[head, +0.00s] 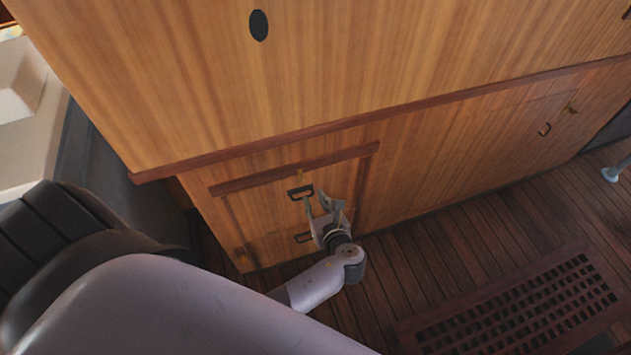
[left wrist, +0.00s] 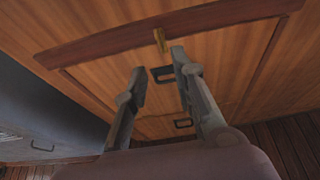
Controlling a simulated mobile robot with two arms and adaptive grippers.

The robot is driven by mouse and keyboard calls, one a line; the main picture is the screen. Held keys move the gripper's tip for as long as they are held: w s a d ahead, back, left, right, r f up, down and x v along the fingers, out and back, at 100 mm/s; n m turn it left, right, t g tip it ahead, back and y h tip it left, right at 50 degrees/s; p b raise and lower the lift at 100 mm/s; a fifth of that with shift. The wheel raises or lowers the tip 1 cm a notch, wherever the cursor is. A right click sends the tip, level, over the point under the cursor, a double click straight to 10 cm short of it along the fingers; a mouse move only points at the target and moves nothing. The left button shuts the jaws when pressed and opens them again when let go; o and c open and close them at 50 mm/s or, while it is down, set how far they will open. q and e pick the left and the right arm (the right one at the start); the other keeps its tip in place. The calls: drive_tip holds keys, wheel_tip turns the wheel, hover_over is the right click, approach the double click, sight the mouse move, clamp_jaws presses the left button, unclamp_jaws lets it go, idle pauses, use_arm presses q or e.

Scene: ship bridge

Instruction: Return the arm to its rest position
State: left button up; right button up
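My left arm comes in from the lower left of the head view and reaches down to a low wooden cabinet front. My left gripper (head: 316,200) is open, with its two grey fingers apart and nothing held between them. In the left wrist view the fingers (left wrist: 158,64) point at the cabinet door, and a dark upper handle (left wrist: 162,74) shows in the gap between them. In the head view that upper handle (head: 300,192) is just left of the fingertips. Whether the fingers touch the door is unclear. My right gripper is not in view.
A lower dark handle (head: 303,238) sits beside the gripper. A wooden ledge (head: 290,138) juts out above the door. The plank floor (head: 450,232) is open to the right, with a floor grate (head: 470,327). A grey surface (left wrist: 38,108) stands left in the wrist view.

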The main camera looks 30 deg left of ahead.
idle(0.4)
use_arm(q)
drive_tip(key=s+f+n+g+h+b, duration=0.2)
drive_tip(key=s+f, duration=0.3)
drive_tip(key=f, duration=0.4)
drive_tip(key=s+d+f+n+g+h+b, duration=0.1)
drive_tip(key=s+f+n+h+b, duration=0.15)
drive_tip(key=s+f, duration=0.45)
drive_tip(key=s+f+n+g+h+b, duration=0.1)
drive_tip(key=s+f+n+g, duration=0.1)
drive_tip(key=f, duration=0.9)
drive_tip(key=s+f+n+g+h+b, duration=0.1)
drive_tip(key=s+f+n+h+b, duration=0.1)
drive_tip(key=s+f+n, duration=0.6)
drive_tip(key=s+f+n+g+h+b, duration=0.1)
drive_tip(key=s+f+n+h+b, duration=0.2)
drive_tip(key=s+f+n, duration=0.6)
drive_tip(key=s, duration=0.6)
drive_tip(key=shift+s+a+g, duration=0.2)
drive_tip(key=shift+s+g, duration=0.05)
drive_tip(key=shift+g, duration=0.15)
